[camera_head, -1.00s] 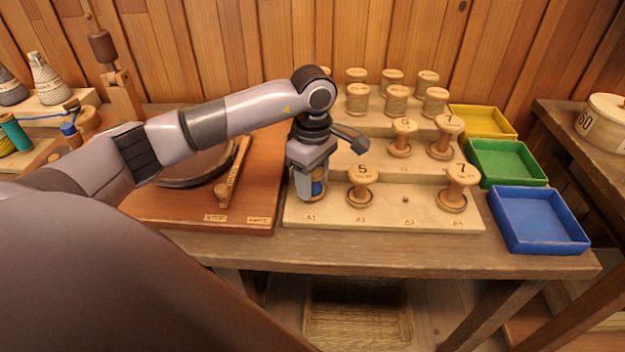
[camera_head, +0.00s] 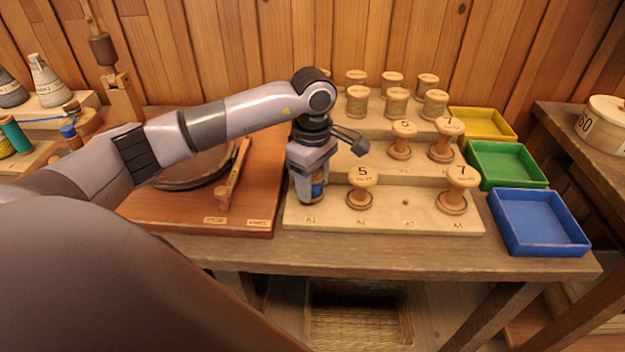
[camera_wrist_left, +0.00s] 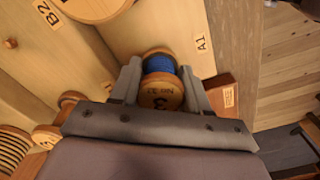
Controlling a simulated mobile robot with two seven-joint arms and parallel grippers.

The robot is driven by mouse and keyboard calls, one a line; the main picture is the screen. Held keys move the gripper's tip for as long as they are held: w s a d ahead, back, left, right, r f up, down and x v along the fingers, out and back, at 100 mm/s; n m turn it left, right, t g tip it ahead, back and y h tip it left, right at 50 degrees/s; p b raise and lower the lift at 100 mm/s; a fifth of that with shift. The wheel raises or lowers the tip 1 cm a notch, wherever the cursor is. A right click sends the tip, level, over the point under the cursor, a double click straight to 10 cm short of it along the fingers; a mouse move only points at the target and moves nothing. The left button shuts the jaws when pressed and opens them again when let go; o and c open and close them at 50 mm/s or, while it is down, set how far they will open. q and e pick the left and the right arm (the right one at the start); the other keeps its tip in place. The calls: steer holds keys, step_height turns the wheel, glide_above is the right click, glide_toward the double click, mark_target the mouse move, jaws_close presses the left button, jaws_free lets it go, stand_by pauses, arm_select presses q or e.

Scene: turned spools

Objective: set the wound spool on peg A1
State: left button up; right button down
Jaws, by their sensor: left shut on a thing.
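The wound spool (camera_head: 318,186) is wooden with blue thread. In the left wrist view the spool (camera_wrist_left: 160,65) shows its blue winding and an end marked 3. My left gripper (camera_head: 309,192) is shut on it, one finger on each side, at the A1 label (camera_wrist_left: 201,43) on the front row of the peg board (camera_head: 290,218). The spool looks upright and low over the A1 place. Peg A1 itself is hidden, so I cannot tell whether the spool is seated on it. My right gripper is not in view.
Spools marked 5 (camera_head: 361,188) and 7 (camera_head: 456,190) stand to the right on the front row. More spools stand on the rows behind. Yellow (camera_head: 483,121), green (camera_head: 505,163) and blue (camera_head: 539,221) trays lie at the right. A reddish board (camera_head: 190,219) lies at the left.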

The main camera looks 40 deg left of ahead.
arm_select(q)
steer(key=shift+f+b, duration=0.45)
steer(key=shift+f, duration=0.15)
stand_by(0.3)
steer(key=o, duration=0.7)
steer(key=shift+o, duration=0.2)
steer(key=shift+r, duration=0.1)
step_height(320, 180, up, 2)
steer(key=shift+r+p, duration=0.15)
steer(key=shift+p, duration=0.7)
steer(key=shift+r+p, duration=1.35)
steer(key=shift+r, duration=0.65)
steer(key=shift+r+p, duration=1.5)
steer(key=shift+r, duration=0.85)
steer(key=shift+f, duration=0.1)
